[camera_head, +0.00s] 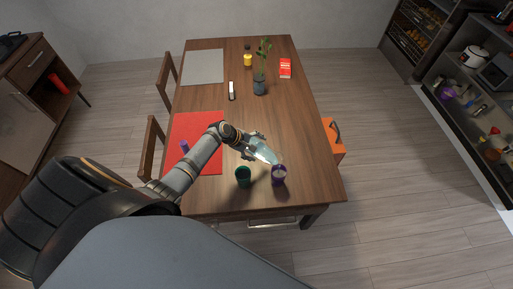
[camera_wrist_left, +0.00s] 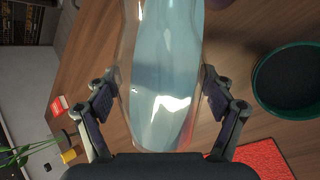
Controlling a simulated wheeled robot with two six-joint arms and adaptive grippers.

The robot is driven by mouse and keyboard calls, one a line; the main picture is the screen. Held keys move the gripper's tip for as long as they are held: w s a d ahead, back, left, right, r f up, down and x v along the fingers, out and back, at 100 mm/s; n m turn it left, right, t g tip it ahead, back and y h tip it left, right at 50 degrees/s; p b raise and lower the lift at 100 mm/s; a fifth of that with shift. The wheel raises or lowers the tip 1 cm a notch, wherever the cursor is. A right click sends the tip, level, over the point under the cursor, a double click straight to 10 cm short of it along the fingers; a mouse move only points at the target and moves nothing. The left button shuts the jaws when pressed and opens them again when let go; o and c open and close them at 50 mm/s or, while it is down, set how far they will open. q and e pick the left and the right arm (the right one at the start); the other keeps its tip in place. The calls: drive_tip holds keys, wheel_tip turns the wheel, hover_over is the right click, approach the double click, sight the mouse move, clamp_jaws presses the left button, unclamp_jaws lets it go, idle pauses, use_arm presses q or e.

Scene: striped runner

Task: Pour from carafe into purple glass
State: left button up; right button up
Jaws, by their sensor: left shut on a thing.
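My left gripper (camera_head: 246,146) is shut on a clear glass carafe (camera_head: 266,154), one finger on each side of it in the left wrist view (camera_wrist_left: 160,98). The carafe (camera_wrist_left: 160,60) is tilted over, with its far end pointing down and right toward the purple glass (camera_head: 279,178). The purple glass stands on the table near its front edge, and the carafe's end is close above it. Only a dark purple edge (camera_wrist_left: 218,3) shows at the top of the left wrist view. I cannot tell whether liquid is flowing. My right gripper is not in view.
A green cup (camera_head: 243,179) stands just left of the purple glass. A red mat (camera_head: 208,128) with a small purple object (camera_head: 184,146) lies left. The table's right side (camera_head: 310,145) is clear.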

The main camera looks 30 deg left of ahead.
use_arm(q)
drive_tip(key=shift+w+r, duration=0.1)
drive_tip(key=shift+r, duration=0.05)
idle(0.3)
drive_tip(key=shift+f+h+b, duration=0.35)
drive_tip(key=shift+h+b, duration=0.15)
drive_tip(key=shift+b, duration=0.15)
drive_tip(key=shift+d+r+n+h, duration=0.1)
drive_tip(key=shift+n+h, duration=0.2)
drive_tip(key=shift+f+b, duration=0.25)
drive_tip(key=shift+b, duration=0.15)
drive_tip(key=shift+d+f+n+h+b, duration=0.35)
drive_tip(key=shift+h+b, duration=0.55)
drive_tip(key=shift+b, duration=0.35)
drive_tip(key=shift+s+d+h+b, duration=0.2)
drive_tip(key=shift+h+b, duration=0.2)
drive_tip(key=shift+b, duration=0.1)
drive_tip(key=shift+r+g, duration=0.1)
drive_tip(key=shift+g, duration=0.2)
